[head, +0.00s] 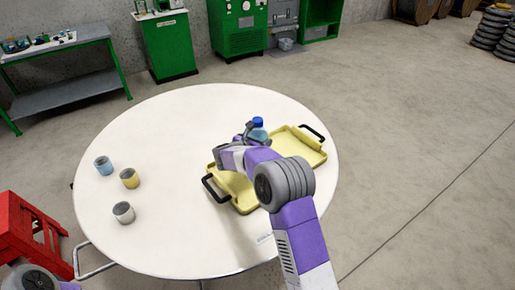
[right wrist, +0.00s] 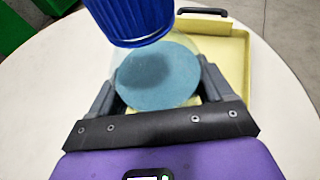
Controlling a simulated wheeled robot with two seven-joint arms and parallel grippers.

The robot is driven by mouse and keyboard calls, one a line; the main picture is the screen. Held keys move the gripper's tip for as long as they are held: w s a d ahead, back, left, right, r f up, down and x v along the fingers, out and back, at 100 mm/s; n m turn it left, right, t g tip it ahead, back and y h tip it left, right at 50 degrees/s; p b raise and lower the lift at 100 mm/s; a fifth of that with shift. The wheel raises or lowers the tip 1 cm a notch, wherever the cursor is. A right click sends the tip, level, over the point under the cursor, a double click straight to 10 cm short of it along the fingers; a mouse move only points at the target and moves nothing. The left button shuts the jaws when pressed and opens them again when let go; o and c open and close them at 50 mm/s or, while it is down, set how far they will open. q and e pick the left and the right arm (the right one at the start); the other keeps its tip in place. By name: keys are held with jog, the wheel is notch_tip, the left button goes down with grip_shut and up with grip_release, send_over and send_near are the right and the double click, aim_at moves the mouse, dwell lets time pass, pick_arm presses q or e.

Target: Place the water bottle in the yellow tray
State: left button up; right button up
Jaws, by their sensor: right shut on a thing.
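The water bottle (head: 258,133) has a blue cap (head: 258,122) and a bluish body. It shows in the head view over the left part of the yellow tray's far side. My right gripper (right wrist: 158,95) is shut on the bottle (right wrist: 150,75); the dark blue cap (right wrist: 128,20) fills the top of the right wrist view. The yellow tray (head: 302,150) lies on the round table with black handles, partly hidden by my right arm. Whether the bottle's base touches anything is hidden. My left arm shows only at the lower left; its gripper is out of view.
The round white table (head: 150,210) holds a blue cup (head: 103,166), a yellow cup (head: 130,178) and a grey-white cup (head: 123,212) on its left. The table's middle left is clear. A red stand (head: 30,240) is at the left edge.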

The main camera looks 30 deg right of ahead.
notch_tip(320, 180, down, 3)
jog(key=shift+w+r+b, duration=0.1)
jog(key=shift+r+b, duration=0.1)
jog(key=shift+b, duration=0.15)
jog(key=shift+f, duration=0.1)
jog(key=o, duration=1.6)
jog(key=shift+f, duration=0.1)
jog(key=p+v, duration=0.2)
jog(key=v, duration=1)
jog(key=shift+r+p, duration=0.25)
jog(key=shift+p, duration=0.05)
